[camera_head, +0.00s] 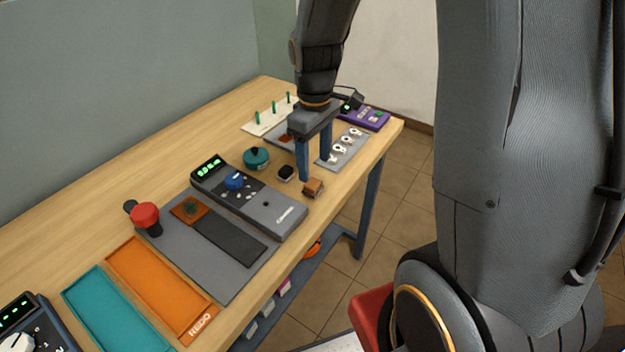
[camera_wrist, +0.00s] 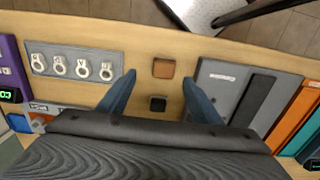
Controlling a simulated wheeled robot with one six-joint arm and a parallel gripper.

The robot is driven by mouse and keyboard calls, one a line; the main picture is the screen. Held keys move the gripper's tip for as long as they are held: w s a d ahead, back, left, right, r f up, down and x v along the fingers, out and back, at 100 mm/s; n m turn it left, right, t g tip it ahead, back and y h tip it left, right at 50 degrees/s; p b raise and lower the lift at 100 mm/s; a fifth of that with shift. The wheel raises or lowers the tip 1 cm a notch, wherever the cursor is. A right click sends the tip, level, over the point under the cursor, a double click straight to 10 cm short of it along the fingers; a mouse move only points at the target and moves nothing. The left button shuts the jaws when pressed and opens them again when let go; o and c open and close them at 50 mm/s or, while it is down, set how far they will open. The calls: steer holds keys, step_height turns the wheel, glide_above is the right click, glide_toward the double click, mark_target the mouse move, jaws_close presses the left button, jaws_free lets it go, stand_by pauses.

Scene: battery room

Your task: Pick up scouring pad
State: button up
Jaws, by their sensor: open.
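My gripper (camera_head: 314,168) is open, pointing down over the table, with its two blue fingers apart and nothing held. A small brown block (camera_head: 313,188) lies near the table's front edge; in the wrist view the brown block (camera_wrist: 163,68) appears between the fingertips. A small black block (camera_head: 286,172) lies behind it; in the wrist view the black block (camera_wrist: 157,104) also shows between the fingers (camera_wrist: 159,77), closer to the palm. I cannot tell for sure which small block is the scouring pad. Neither is visibly touched by the fingers.
A grey device with a blue knob (camera_head: 235,181) stands left of the blocks, beside a grey mat (camera_head: 215,272). A teal round object (camera_head: 256,157) lies behind. A grey panel with white rings (camera_head: 346,150) and a purple device (camera_head: 368,116) lie to the right.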

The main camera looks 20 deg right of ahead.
mark_target(313, 182)
steer(key=f, duration=0.1)
steer(key=f+p, duration=0.1)
steer(key=f, duration=0.2)
steer(key=shift+s+a+f+p, duration=0.25)
steer(key=shift+s+a+p, duration=0.05)
steer(key=shift+f, duration=0.6)
steer(key=c, duration=1.1)
steer(key=shift+c, duration=0.2)
steer(key=shift+r, duration=0.1)
step_height(313, 182, up, 10)
steer(key=b, duration=0.1)
steer(key=shift+b, duration=0.4)
